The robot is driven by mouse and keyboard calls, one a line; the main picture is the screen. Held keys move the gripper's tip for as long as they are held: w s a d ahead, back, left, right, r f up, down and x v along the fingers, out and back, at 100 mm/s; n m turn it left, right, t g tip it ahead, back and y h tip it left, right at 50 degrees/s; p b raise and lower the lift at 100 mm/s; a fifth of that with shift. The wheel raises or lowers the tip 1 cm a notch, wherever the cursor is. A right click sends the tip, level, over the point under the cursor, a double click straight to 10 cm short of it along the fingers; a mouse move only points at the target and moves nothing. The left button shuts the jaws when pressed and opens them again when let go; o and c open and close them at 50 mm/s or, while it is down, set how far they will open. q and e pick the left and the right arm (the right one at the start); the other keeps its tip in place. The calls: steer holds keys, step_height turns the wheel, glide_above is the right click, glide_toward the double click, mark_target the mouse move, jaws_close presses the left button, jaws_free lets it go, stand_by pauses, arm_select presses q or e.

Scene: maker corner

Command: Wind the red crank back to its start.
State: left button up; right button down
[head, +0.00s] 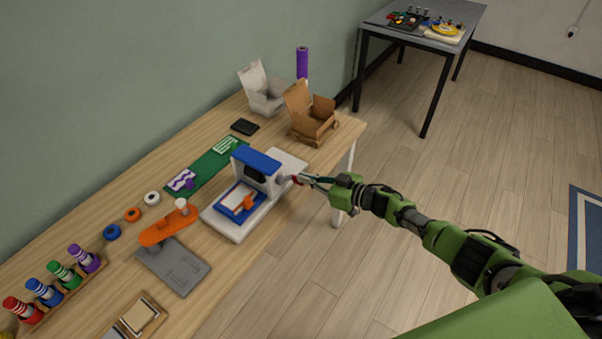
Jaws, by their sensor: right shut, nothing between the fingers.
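The red crank (295,179) shows as a small red piece on the right side of a white and blue machine (258,160), which stands on the wooden workbench. My right gripper (303,180) comes in from the right with its fingertips at the crank. The gripper is shut with nothing held. The fingers partly cover the crank, so I cannot tell its exact angle or whether they touch it. The machine has a blue top and a blue-framed tray with an orange part (249,202) at its front. My left gripper is out of view.
An open cardboard box (313,122) and a white box (262,92) stand behind the machine. Open floor (400,170) lies right of the bench.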

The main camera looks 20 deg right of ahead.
steer(key=shift+a+f+m, duration=0.1)
steer(key=shift+f+m, duration=0.2)
steer(key=shift+f, duration=0.15)
steer(key=shift+b, duration=0.3)
step_height(320, 180, up, 5)
steer(key=p, duration=0.5)
steer(key=f+b+v, duration=0.1)
steer(key=b+v, duration=0.1)
steer(key=v, duration=0.8)
steer(key=shift+w+d, duration=0.2)
steer(key=shift+d, duration=0.2)
